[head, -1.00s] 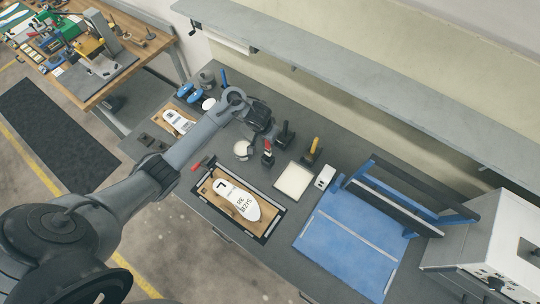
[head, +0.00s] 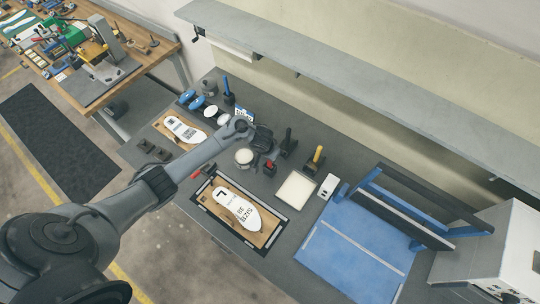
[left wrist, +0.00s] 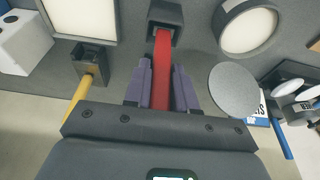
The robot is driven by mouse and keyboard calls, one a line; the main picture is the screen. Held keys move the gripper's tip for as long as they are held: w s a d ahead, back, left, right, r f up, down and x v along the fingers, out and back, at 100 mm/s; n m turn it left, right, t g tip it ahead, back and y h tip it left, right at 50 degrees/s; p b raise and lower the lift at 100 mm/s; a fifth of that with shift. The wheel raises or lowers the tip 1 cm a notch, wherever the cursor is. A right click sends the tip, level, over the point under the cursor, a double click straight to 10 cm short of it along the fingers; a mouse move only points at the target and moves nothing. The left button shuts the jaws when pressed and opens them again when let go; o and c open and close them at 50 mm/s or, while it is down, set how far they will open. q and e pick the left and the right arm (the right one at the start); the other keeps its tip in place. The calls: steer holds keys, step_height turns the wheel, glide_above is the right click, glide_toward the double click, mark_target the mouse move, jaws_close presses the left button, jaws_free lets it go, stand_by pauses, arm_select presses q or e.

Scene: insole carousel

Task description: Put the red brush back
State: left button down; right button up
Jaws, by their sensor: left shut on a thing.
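The red brush (left wrist: 163,62) shows in the left wrist view as a red handle between my left gripper's purple fingers. My left gripper (left wrist: 164,75) is shut on it. The far end of the handle meets a dark block (left wrist: 166,17); I cannot tell whether this is the brush's head or a holder. In the head view, my left gripper (head: 263,143) is above the grey bench, and a bit of the red brush (head: 268,164) shows just below it, partly hidden. My right gripper is not in view.
A white round pot (head: 244,156) is close on the left. A white tray (head: 296,190) and an insole board (head: 237,211) lie in front.

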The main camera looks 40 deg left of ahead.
arm_select(q)
steer(key=shift+f, duration=0.1)
steer(key=c, duration=0.9)
jaws_free()
